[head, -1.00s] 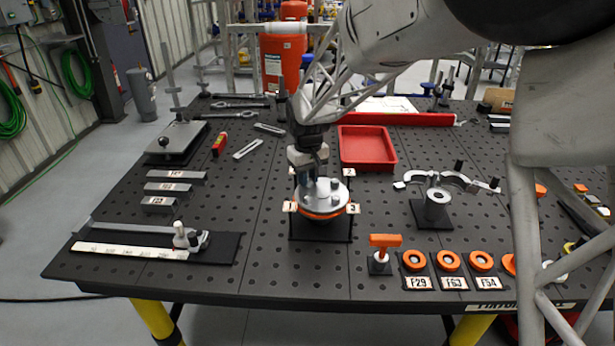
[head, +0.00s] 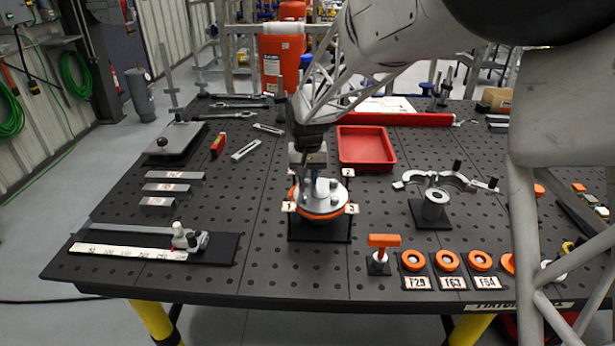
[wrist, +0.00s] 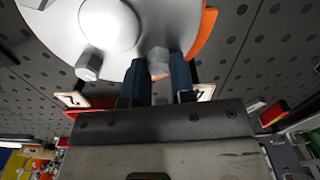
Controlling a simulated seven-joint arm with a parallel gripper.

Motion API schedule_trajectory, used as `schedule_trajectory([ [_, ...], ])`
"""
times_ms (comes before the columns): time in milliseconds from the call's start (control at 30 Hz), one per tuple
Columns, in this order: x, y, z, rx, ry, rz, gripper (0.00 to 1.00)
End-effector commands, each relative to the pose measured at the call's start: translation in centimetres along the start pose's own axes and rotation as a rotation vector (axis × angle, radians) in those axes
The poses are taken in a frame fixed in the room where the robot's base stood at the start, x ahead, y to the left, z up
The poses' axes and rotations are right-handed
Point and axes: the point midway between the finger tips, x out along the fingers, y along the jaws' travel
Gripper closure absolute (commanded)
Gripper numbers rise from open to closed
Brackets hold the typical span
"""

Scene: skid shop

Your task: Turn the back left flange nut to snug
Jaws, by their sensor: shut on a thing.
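The round grey flange (head: 325,206) sits on an orange ring in a black stand, with a raised hub and several nuts on top. My gripper (head: 302,180) points down at the back left of the flange. In the wrist view its two blue fingers (wrist: 160,72) are shut on the back left flange nut (wrist: 158,60), one on each side. Another nut (wrist: 89,66) stands free to the left there. The fingers hide much of the held nut in the head view. How tight it is cannot be told.
Number tags stand around the flange, such as tag 3 (head: 352,208). A red tray (head: 366,147) lies behind it. A stand with a curved clamp (head: 435,200) is to the right. An orange-handled tool (head: 383,242) and orange rings (head: 413,260) are at the front.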

Motion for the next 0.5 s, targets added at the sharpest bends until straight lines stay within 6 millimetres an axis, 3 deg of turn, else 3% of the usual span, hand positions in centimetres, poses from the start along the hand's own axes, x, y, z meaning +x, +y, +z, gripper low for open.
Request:
schedule_trajectory([
  [133, -0.32, 0.0, -0.12, 0.0, 0.005, -0.001, 1.0],
  [167, -0.32, 0.0, -0.12, -0.001, 0.005, -0.001, 0.72],
  [300, -0.22, 0.0, -0.09, -0.001, 0.004, -0.001, 0.51],
  [500, -0.13, -0.01, -0.06, -0.001, 0.002, 0.0, 0.51],
])
